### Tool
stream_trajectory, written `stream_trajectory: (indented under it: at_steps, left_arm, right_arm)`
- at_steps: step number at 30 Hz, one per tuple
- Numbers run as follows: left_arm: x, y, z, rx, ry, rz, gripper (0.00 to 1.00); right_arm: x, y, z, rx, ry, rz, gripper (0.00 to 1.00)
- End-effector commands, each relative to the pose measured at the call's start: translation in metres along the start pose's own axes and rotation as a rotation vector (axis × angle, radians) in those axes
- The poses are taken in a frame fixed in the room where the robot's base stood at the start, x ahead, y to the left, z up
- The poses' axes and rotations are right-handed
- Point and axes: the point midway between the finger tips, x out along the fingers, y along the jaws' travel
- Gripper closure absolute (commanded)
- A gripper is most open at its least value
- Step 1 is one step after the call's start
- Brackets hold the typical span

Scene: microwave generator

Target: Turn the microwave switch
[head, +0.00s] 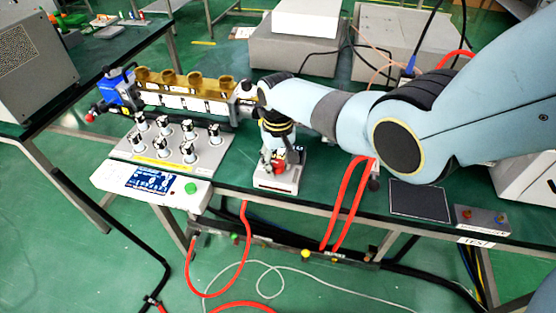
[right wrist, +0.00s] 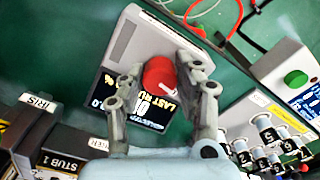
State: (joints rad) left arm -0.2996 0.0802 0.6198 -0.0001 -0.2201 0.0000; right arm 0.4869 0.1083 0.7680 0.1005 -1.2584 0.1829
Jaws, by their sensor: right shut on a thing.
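The microwave switch appears to be a round red knob (right wrist: 158,76) with a pale pointer mark, on a light grey box (right wrist: 128,40) with a dark display. In the head view the box (head: 276,186) stands on the bench at the centre, and the red knob (head: 279,165) is partly hidden by my gripper. My right gripper (head: 275,158) points down over the box. In the right wrist view the two fingers of the right gripper (right wrist: 162,68) are on either side of the knob, shut on it. My left gripper is not in view.
Red hoses (head: 345,200) hang at the bench front. A dark pad (head: 418,200) lies right.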

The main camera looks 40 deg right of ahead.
Motion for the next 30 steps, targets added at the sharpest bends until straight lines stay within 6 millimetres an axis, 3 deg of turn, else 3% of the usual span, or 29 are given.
stream_trajectory:
  at_steps: [12,28,29,30]
  left_arm:
    - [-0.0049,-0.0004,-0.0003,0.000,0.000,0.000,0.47]
    - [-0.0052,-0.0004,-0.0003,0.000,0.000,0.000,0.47]
    - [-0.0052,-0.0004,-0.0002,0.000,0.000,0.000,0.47]
    - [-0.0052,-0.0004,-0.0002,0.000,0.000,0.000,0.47]
  right_arm:
    - [-0.0005,-0.0001,-0.0007,-0.179,0.002,0.000,1.00]
    - [-0.0003,-0.0001,-0.0008,-0.203,0.002,0.000,1.00]
    - [-0.0003,-0.0001,-0.0008,-0.202,0.002,0.000,0.66]
    - [-0.0003,-0.0001,-0.0008,-0.202,0.002,0.000,0.60]
